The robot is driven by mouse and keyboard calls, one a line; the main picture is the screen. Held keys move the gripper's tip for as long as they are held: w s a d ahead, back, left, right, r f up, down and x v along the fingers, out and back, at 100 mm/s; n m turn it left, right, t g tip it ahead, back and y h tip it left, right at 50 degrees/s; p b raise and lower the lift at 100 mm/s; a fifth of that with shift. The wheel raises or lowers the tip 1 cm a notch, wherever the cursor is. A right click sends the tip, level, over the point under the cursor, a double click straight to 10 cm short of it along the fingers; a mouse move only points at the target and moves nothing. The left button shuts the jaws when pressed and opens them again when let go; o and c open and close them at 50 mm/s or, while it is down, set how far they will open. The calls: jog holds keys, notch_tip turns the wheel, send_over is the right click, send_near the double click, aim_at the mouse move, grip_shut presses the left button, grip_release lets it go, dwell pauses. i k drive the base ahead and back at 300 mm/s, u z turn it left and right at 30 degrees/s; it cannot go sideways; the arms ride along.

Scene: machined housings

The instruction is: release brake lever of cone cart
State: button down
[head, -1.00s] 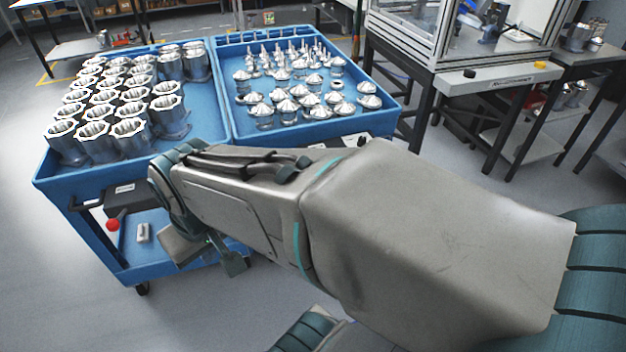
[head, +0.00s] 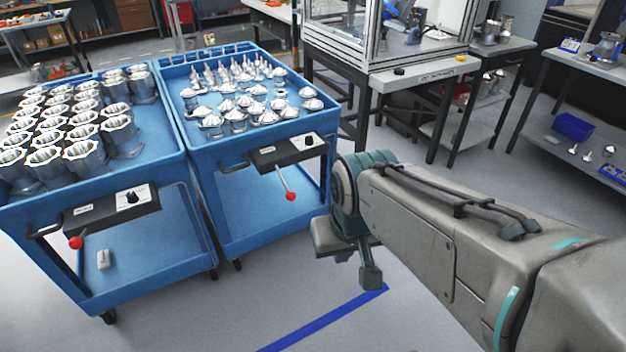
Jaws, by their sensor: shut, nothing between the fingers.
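The cone cart (head: 262,218) is the right-hand blue cart, with silver cones (head: 247,100) on its top tray. A dark brake box (head: 287,150) sits on its front edge. From it the brake lever (head: 283,180) hangs down, leaning slightly right, with a red knob (head: 290,196) at its end. My gripper (head: 370,276) points down in front of the cart's right side, right of and lower in the picture than the knob, apart from it. It is shut and empty; my wrist partly hides it.
A second blue cart (head: 176,165) with silver housings (head: 80,125) stands close on the left, with its own box and red-knobbed lever (head: 75,243). A framed machine bench (head: 425,75) stands behind right. A blue floor line (head: 325,322) crosses clear floor in front.

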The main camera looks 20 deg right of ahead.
aim_at(291, 197)
jog(key=u, duration=0.2)
jog(key=i, duration=1.1)
jog(key=u, duration=0.25)
